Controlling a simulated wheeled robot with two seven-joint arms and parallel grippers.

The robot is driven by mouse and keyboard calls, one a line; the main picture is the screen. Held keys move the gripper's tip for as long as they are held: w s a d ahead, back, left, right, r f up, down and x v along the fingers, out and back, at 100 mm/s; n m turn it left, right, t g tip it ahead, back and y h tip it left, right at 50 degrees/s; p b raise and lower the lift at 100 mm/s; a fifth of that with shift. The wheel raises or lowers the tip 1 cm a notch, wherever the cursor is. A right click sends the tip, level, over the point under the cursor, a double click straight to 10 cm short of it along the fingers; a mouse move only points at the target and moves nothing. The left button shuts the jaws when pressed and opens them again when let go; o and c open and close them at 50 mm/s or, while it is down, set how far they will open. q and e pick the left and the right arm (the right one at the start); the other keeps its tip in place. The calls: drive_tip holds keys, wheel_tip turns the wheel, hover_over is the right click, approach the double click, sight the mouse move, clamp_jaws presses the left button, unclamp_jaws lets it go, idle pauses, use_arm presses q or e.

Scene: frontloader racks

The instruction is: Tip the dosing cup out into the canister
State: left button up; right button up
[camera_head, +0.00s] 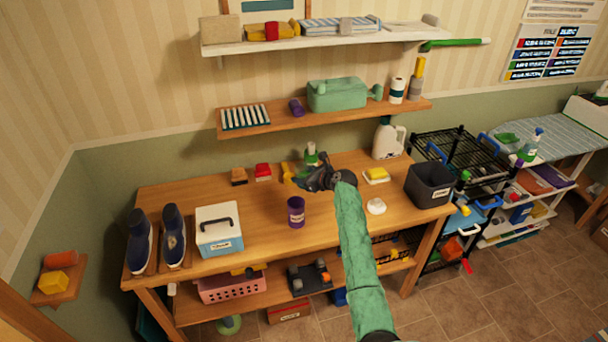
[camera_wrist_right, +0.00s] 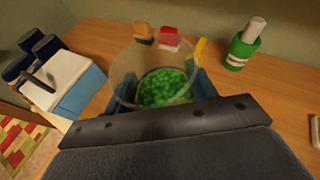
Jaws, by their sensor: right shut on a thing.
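The dosing cup (camera_wrist_right: 124,84) is a clear cup with green beads (camera_wrist_right: 165,88) inside; it shows in the right wrist view. My right gripper (camera_wrist_right: 156,95) is shut around it. In the head view my right gripper (camera_head: 304,181) is above the workbench, and the cup is hard to make out there. A purple labelled container (camera_head: 296,213), which looks like the canister, stands upright on the bench, below and slightly left of the gripper in the picture. It cannot be made out in the wrist view. My left gripper is not in view.
On the workbench (camera_head: 258,207) stand a white-and-blue box (camera_head: 219,231), dark shoes (camera_head: 173,236), a green bottle (camera_head: 311,155), a white jug (camera_head: 388,139), a yellow sponge (camera_head: 377,173) and a dark bin (camera_head: 428,185). The bench around the purple container is clear. A shelf (camera_head: 335,117) hangs above.

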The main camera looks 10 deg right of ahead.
drive_tip(key=shift+w+d+f+n+h+b, duration=0.2)
drive_tip(key=shift+f+b, duration=0.25)
drive_tip(key=shift+f, duration=0.35)
drive_tip(key=shift+s+f+n+h+b, duration=0.1)
drive_tip(key=shift+f+n+b, duration=0.25)
drive_tip(key=shift+f, duration=0.45)
drive_tip(key=shift+f+n+t+b, duration=0.25)
drive_tip(key=shift+n+t+b, duration=0.1)
drive_tip(key=shift+t, duration=0.05)
drive_tip(key=shift+w+d+n+h+b, duration=0.2)
drive_tip(key=shift+n+h+b, duration=0.1)
drive_tip(key=shift+n+h, duration=0.15)
drive_tip(key=shift+f+n+t, duration=0.25)
drive_tip(key=shift+t, duration=0.15)
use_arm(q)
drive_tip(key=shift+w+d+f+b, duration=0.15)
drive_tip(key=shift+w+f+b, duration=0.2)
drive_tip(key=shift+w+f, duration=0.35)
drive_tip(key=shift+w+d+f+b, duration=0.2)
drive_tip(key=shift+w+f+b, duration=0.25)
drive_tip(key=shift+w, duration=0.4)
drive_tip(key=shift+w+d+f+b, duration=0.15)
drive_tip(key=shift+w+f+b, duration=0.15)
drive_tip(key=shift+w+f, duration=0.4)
use_arm(e)
drive_tip(key=shift+d+f+n+t+h, duration=0.1)
drive_tip(key=shift+f+n+t+h, duration=0.25)
drive_tip(key=shift+n, duration=0.45)
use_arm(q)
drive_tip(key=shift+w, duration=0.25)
